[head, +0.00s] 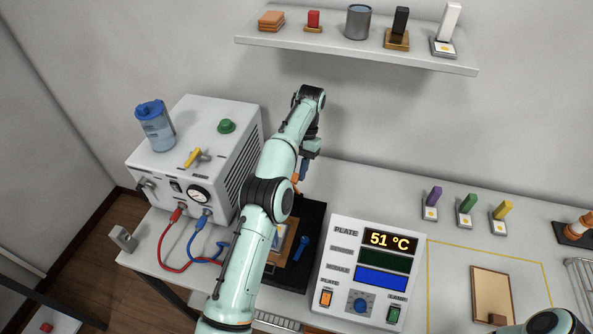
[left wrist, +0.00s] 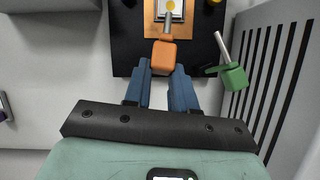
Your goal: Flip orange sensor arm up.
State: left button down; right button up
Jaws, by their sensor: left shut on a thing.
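The orange sensor arm has an orange block-shaped end (left wrist: 164,54) on a thin metal rod, seen in the left wrist view. The rod runs to a wooden-coloured plate (left wrist: 182,32) on a black base. My left gripper (left wrist: 165,82) has its blue fingers on both sides of the orange block and is shut on it. In the head view my left gripper (head: 304,168) is behind the instrument area, above the back of the black base (head: 313,222); the orange end is mostly hidden by my arm. My right gripper is out of view.
A green-ended lever (left wrist: 233,76) is close to the right of the fingers in the left wrist view. A white box with a gauge (head: 190,150) stands left of my arm. The display panel (head: 367,275) reads 51 °C. A shelf (head: 355,52) hangs above.

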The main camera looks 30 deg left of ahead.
pick_arm(q)
jog(key=shift+w+f, duration=0.15)
jog(key=shift+f, duration=0.2)
jog(key=c, duration=1)
grip_release()
jog(key=shift+w, duration=0.1)
jog(key=shift+o, duration=0.4)
jog(key=shift+w, duration=0.15)
jog(key=shift+s+r, duration=0.2)
jog(key=shift+s, duration=0.05)
